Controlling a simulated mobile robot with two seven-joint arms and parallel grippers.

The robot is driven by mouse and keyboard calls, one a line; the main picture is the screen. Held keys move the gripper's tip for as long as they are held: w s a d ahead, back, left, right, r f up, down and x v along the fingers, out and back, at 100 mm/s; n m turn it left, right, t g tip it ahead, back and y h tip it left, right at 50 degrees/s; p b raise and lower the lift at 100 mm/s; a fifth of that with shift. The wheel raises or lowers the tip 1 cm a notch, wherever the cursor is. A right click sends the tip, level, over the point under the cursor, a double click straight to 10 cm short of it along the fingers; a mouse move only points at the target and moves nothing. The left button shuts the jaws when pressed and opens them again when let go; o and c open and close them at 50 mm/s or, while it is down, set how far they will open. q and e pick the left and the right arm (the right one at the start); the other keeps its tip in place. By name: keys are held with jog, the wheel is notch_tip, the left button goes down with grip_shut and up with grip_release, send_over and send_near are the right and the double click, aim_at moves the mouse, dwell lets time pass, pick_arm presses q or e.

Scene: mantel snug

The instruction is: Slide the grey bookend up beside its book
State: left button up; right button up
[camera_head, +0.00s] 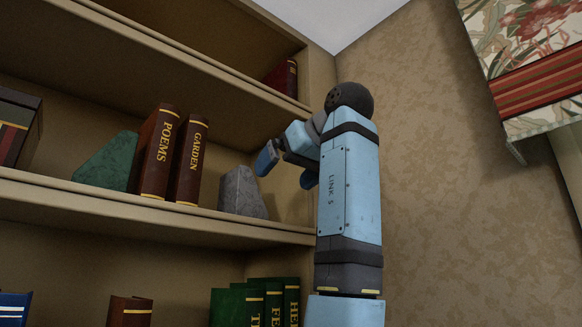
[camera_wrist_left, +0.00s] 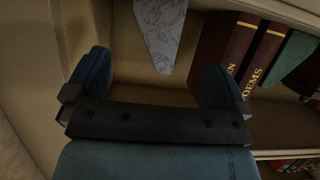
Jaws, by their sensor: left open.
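The grey bookend (camera_head: 241,194), a wedge of marbled stone, stands upright on the middle shelf, right of the dark red GARDEN book (camera_head: 188,162). A narrow gap shows between them. My left gripper (camera_head: 286,170) is open and empty, just right of the bookend and near its upper part. In the left wrist view my left gripper (camera_wrist_left: 152,78) has its two blue fingers spread wide. The grey bookend (camera_wrist_left: 162,30) shows beyond them, ahead of the space between the fingers. The GARDEN book (camera_wrist_left: 224,42) is partly hidden there behind one finger. My right gripper is in neither view.
The POEMS book (camera_head: 158,153) leans beside GARDEN, with a green bookend (camera_head: 108,163) on its left. The upper shelf board (camera_head: 190,68) runs above; a dark red book (camera_head: 283,78) stands on it. Green books (camera_head: 256,303) stand below. A patterned curtain (camera_head: 525,60) hangs at right.

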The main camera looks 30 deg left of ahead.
aim_at(254, 210)
pick_arm(q)
jog(key=p+x, duration=0.2)
jog(key=x, duration=1)
jog(key=shift+w+p, duration=0.15)
jog(key=shift+p, duration=0.2)
jog(key=shift+w+a+f, duration=0.15)
jog(key=shift+a+f, duration=0.15)
jog(key=shift+a, duration=0.25)
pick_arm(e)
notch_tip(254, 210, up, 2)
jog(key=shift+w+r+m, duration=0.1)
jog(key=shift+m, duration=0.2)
pick_arm(q)
jog(key=shift+c, duration=0.5)
jog(key=shift+d, duration=0.1)
jog(key=c, duration=1.3)
jog(key=shift+o, duration=0.2)
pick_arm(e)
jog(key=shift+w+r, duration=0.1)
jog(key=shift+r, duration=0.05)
